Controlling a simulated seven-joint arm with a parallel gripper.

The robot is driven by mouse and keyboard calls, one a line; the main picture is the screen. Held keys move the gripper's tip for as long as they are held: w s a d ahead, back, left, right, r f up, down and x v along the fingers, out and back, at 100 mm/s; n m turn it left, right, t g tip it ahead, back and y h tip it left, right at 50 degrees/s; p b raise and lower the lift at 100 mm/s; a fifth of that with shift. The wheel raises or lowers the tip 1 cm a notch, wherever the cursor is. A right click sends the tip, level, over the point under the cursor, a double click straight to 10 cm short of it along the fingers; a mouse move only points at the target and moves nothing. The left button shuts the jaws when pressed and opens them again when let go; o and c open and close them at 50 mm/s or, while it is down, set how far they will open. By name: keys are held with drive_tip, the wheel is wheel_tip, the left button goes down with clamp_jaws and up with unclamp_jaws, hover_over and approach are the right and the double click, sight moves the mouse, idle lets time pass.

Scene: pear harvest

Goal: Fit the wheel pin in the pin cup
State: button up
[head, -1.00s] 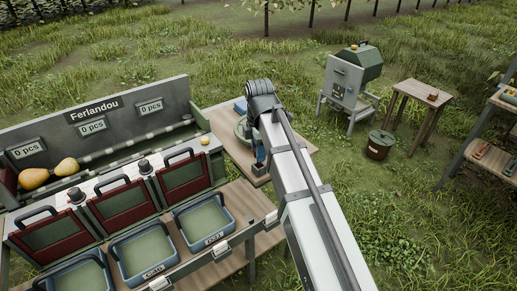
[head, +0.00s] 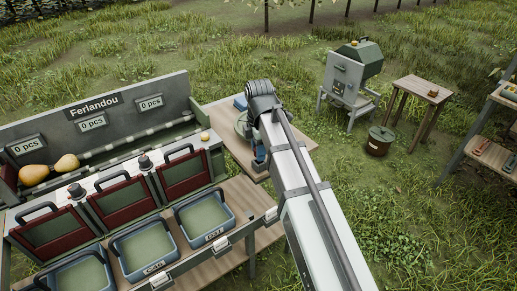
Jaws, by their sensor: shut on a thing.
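My gripper (head: 259,162) is at the wooden side table (head: 228,143), low behind my arm. Only a small bluish-dark part of it shows beside the arm. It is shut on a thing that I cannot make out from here.
A sorting bench (head: 95,120) with two pears, red-framed flaps and several blue crates (head: 232,222) fills the left. A shelf (head: 484,130) is at the right edge.

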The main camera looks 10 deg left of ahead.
drive_tip(key=shift+f, duration=0.45)
idle(0.3)
drive_tip(key=o, duration=1.6)
drive_tip(key=shift+r, duration=0.1)
drive_tip(key=shift+r, duration=2.9)
